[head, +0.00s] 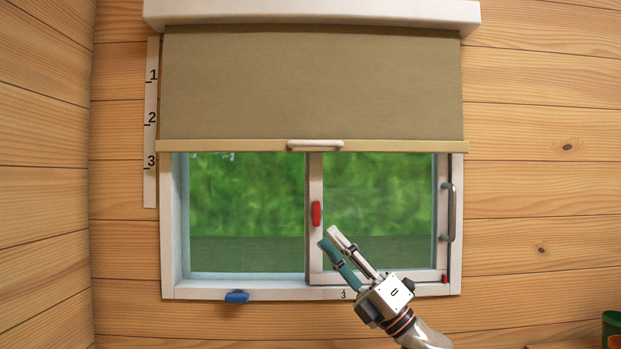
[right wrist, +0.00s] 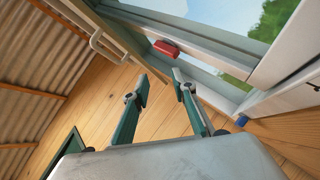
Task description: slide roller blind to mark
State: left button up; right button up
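The tan roller blind (head: 310,85) hangs part-way down over the window. Its bottom bar (head: 220,146) lies between marks 2 and 3 of the scale strip (head: 151,190) on the left. A pale handle (head: 315,145) sits mid-bar; it also shows at upper left in the right wrist view (right wrist: 108,47). My right gripper (head: 329,236) is below the handle, in front of the lower window, apart from it. In the right wrist view its two fingers (right wrist: 161,77) stand apart with nothing between them. My left gripper is not in view.
A red latch (head: 316,213) sits on the window's middle frame, just above my right gripper. A grey vertical handle (head: 449,212) is at the right. A blue piece (head: 237,296) is on the lower sill. A dark green object (head: 611,328) shows at bottom right.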

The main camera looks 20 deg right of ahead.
aim_at(314, 144)
notch_tip(314, 144, up, 15)
jog(key=s+n+g+y+b, duration=0.3)
jog(key=n+g+y, duration=0.4)
jog(key=n, duration=0.6)
jog(key=shift+g+h, duration=0.3)
jog(key=shift+g, duration=0.1)
jog(key=shift+p+x, duration=0.35)
jog(key=shift+x, duration=3.4)
jog(key=shift+w+d, duration=0.15)
grip_shut()
